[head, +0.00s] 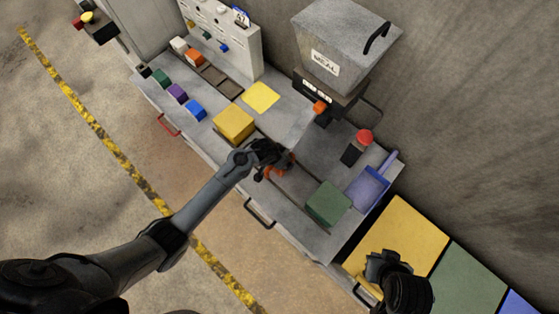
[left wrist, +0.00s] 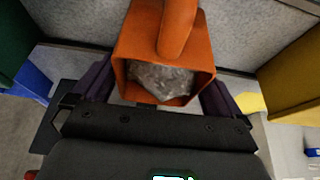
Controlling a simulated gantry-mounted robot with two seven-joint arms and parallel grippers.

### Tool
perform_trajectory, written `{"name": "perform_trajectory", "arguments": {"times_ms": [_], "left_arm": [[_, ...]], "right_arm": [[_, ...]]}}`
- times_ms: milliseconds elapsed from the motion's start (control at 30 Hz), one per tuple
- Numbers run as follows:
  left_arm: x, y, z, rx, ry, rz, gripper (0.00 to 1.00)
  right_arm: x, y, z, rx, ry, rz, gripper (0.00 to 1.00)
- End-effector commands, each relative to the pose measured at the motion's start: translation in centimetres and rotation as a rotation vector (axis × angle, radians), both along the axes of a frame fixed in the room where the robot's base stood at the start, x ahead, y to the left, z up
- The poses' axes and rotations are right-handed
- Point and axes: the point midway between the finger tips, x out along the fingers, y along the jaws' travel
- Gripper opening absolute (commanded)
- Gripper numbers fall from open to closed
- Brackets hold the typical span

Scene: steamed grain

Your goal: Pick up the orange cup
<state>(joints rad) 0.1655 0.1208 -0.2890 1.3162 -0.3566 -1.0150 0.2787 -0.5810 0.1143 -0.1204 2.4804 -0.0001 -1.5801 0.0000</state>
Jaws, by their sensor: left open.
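The orange cup (left wrist: 165,48) is square, with a thick orange bar across its upper side and grey grainy matter inside. My left gripper (left wrist: 156,88) is open, with one finger at each side of the cup; contact cannot be told. In the head view, the left gripper (head: 277,160) is over the counter and hides most of the cup (head: 276,171).
A yellow box (head: 233,123) stands left of the left gripper and a green box (head: 328,203) to its right.

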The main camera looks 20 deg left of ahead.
Motion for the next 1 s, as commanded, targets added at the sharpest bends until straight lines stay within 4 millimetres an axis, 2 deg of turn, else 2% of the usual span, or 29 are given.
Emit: {"name": "perform_trajectory", "arguments": {"times_ms": [167, 400, 500, 533, 567, 1000], "left_arm": [[-0.01, -0.03, 0.01, 0.0, 0.0, 0.0, 1.0], [-0.04, -0.03, 0.0, -0.001, 0.0, 0.0, 0.63], [-0.04, -0.03, 0.01, -0.001, 0.0, 0.0, 0.49], [0.02, -0.05, 0.09, -0.001, -0.001, 0.0, 0.49], [0.02, -0.05, 0.09, -0.001, -0.001, 0.0, 0.43], [0.01, -0.04, 0.7, -0.001, -0.001, 0.0, 0.43]], "right_arm": [[-0.01, -0.07, 0.0, -0.003, 0.001, 0.002, 0.0], [-0.02, -0.25, -0.03, -0.011, 0.0, 0.006, 0.0], [-0.02, -0.25, -0.03, -0.011, 0.0, 0.006, 0.0], [-0.01, -0.26, -0.02, -0.011, 0.0, 0.006, 0.0], [-0.01, -0.26, -0.02, -0.011, 0.0, 0.006, 0.0], [0.01, -0.11, 0.72, -0.004, 0.0, 0.002, 0.0]]}}
